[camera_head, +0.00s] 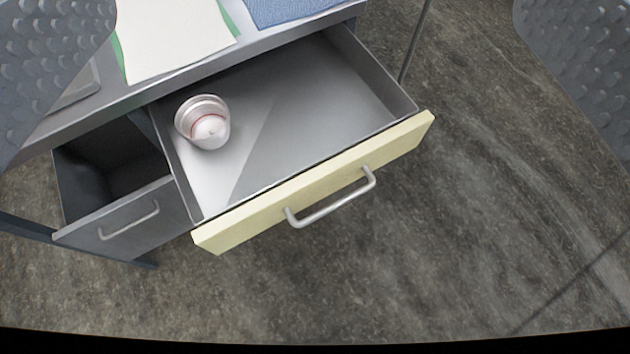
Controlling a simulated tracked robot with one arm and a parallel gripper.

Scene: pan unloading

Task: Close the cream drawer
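The cream drawer (318,188) is pulled well out from under the table. Its cream front has a grey bar handle (331,201). Its grey inside is bare except for a small whitish cup-like thing (203,121) with a red line, near the left wall. The two fingers of my gripper (315,70) show large and grey at the left and right top corners, spread wide apart. Nothing is between them up close, and the drawer shows beyond, in the gap. The fingertips do not appear to touch the drawer.
A grey drawer (130,222), also partly open, is at the left of the cream one. The grey tabletop (272,42) above carries a white sheet with green edges (172,38) and a blue cloth (292,10). A table leg (414,42) stands at right. Bare floor (440,250) lies before the drawers.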

